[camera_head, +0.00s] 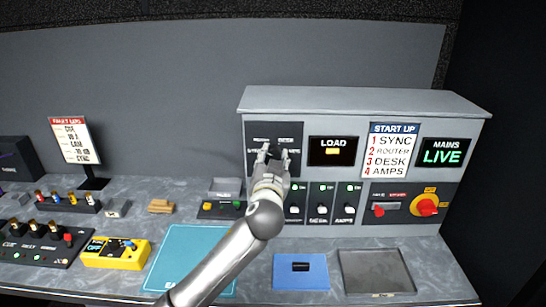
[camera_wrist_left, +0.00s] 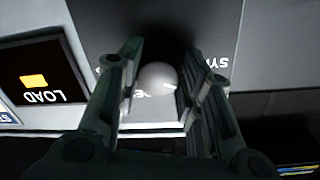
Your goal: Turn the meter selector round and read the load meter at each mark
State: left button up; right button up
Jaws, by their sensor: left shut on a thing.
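The meter selector panel (camera_head: 262,131) is the dark plate at the left of the grey power cabinet. My left gripper (camera_head: 272,153) reaches its knob and hides it in the head view. In the left wrist view a round pale grey knob (camera_wrist_left: 157,77) sits between the two fingers of my left gripper (camera_wrist_left: 161,55), which is shut on it. White lettering around the knob is partly covered. The load meter (camera_head: 333,151) right of the selector reads LOAD above an amber block. It also shows upside down in the left wrist view (camera_wrist_left: 38,82). My right gripper is not in view.
The start up card (camera_head: 391,150) and green LIVE display (camera_head: 442,153) are right of the meter. A teal mat (camera_head: 187,252), blue pad (camera_head: 300,271) and grey tray (camera_head: 376,271) lie on the desk.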

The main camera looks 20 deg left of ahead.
pick_arm(q)
jog(key=m+p, duration=0.2)
jog(key=m, duration=0.1)
jog(key=shift+a+r, duration=0.1)
jog(key=shift+r, duration=0.1)
jog(key=shift+m+p, duration=0.6)
jog(key=shift+m, duration=0.7)
jog(key=o, duration=1)
jog(key=shift+o, duration=0.2)
